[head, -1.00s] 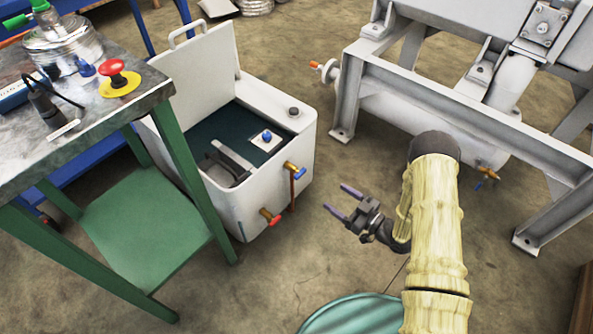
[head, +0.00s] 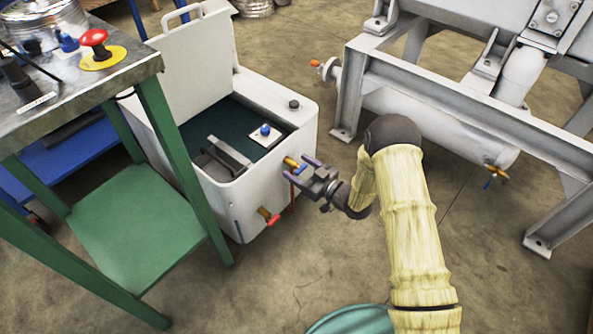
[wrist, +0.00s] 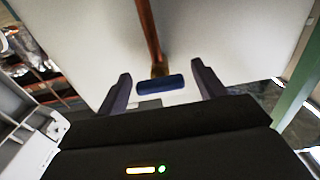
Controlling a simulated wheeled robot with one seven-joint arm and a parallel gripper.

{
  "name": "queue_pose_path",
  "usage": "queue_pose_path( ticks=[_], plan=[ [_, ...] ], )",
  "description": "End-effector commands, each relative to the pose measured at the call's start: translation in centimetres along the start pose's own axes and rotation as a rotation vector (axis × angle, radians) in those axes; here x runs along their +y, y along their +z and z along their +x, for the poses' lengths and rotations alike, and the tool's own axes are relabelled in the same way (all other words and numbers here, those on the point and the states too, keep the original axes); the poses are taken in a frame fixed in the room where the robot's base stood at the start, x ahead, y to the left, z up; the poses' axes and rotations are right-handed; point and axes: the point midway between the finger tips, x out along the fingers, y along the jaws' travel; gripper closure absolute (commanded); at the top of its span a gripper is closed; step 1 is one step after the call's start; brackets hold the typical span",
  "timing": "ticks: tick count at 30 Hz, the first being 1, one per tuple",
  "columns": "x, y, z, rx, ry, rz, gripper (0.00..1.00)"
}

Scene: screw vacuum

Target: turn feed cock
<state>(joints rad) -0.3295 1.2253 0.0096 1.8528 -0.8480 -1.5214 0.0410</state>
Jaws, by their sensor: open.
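A white open tank (head: 308,125) has two cocks on its outer wall. The upper one is a brass cock (head: 291,163) with a blue handle (wrist: 160,85); a copper pipe (wrist: 148,30) runs from it. The lower one is a cock with a red handle (head: 273,220). The frames do not show which is called the feed cock. My gripper (head: 299,170) is open at the upper cock. In the wrist view the blue handle lies between the two fingers of my gripper (wrist: 161,70), with a gap on each side. In the head view the fingers partly hide this cock.
A green-framed table (head: 185,150) with a red emergency button (head: 94,38) stands left of the tank. A grey steel frame with a machine (head: 440,85) stands to the right. Floor between tank and frame is clear. A teal round object (head: 350,320) is at the bottom edge.

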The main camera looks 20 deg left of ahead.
Motion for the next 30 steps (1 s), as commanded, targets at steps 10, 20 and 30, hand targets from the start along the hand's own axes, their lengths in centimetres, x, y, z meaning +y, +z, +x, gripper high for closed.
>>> queue_pose_path(
  ticks=[10,20,30],
  plan=[
    [0.00,-0.09,1.52,0.001,0.001,0.001,0.31],
    [0.00,-0.06,1.46,0.000,0.001,0.001,0.76],
    [-0.01,-0.06,1.43,0.000,0.001,-0.025,0.76]
  ],
)
